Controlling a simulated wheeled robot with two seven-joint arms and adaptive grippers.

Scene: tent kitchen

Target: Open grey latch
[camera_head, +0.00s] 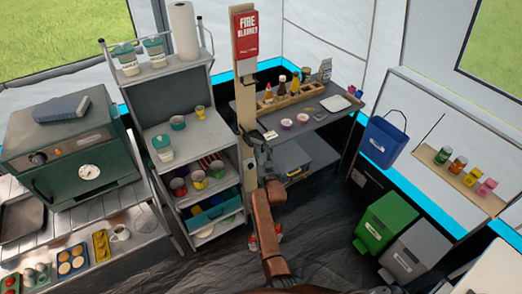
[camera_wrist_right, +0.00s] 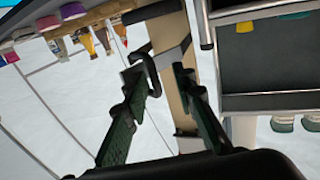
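My right gripper (camera_head: 260,143) is beside the wooden post (camera_head: 247,70), below the red fire blanket sign. In the right wrist view my right gripper (camera_wrist_right: 163,78) has its two dark green fingers apart, with the post (camera_wrist_right: 172,32) behind the gap. A dark grey curved metal piece (camera_wrist_right: 168,57), which looks like the latch, is at the post near the fingertips. I cannot tell whether the left fingertip touches it. In the head view the latch is small and mostly hidden by the gripper. My left gripper is out of view.
A shelf rack (camera_head: 184,137) with cups and containers stands left of the post. A grey table (camera_head: 315,113) with bottles and bowls is to its right. A green bin (camera_head: 385,222) and a grey bin (camera_head: 413,250) stand at the lower right.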

